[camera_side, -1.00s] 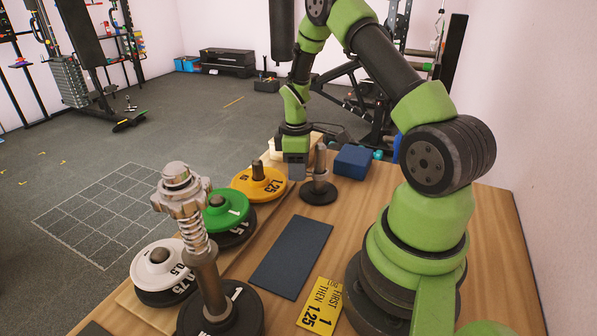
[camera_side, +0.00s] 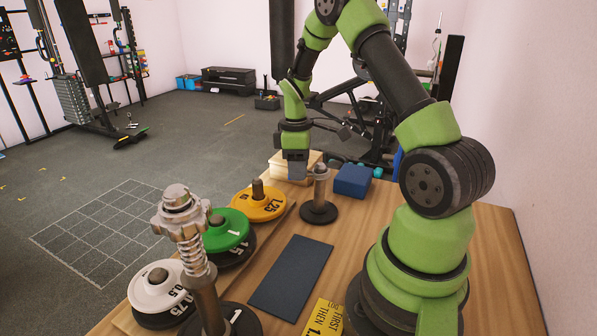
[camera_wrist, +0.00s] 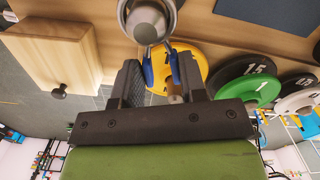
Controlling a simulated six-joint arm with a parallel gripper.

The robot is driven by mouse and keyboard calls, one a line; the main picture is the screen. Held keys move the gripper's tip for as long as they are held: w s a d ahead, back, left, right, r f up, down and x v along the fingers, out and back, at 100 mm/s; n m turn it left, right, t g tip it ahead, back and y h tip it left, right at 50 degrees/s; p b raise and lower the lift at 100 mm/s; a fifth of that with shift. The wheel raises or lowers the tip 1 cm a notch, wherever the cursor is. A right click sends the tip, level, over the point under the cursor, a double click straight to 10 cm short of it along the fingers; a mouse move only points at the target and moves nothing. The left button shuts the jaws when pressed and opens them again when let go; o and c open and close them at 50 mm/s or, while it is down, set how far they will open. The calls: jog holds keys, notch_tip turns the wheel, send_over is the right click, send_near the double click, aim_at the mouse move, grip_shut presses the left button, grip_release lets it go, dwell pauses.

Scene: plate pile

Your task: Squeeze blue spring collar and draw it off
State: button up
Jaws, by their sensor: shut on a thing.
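The blue spring collar (camera_wrist: 173,68) shows in the wrist view as two blue grips between my jaws, beside a silver post (camera_wrist: 150,22). My gripper (camera_wrist: 164,80) is shut on these grips. In the side view the post (camera_side: 320,182) stands upright on a round black base (camera_side: 319,212). My gripper (camera_side: 297,177) is just left of the post's upper part. The collar is too small to make out there.
A yellow plate (camera_side: 260,205), a green plate (camera_side: 226,230) and a white plate (camera_side: 158,287) sit on pegs to the left. A wooden box (camera_side: 283,163) is behind my gripper, a blue block (camera_side: 353,180) to the right. A dark mat (camera_side: 291,277) lies in front.

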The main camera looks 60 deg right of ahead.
notch_tip(320, 180, up, 6)
jog(key=shift+r, duration=0.2)
dwell(0.8)
jog(key=shift+a, duration=0.1)
dwell(0.4)
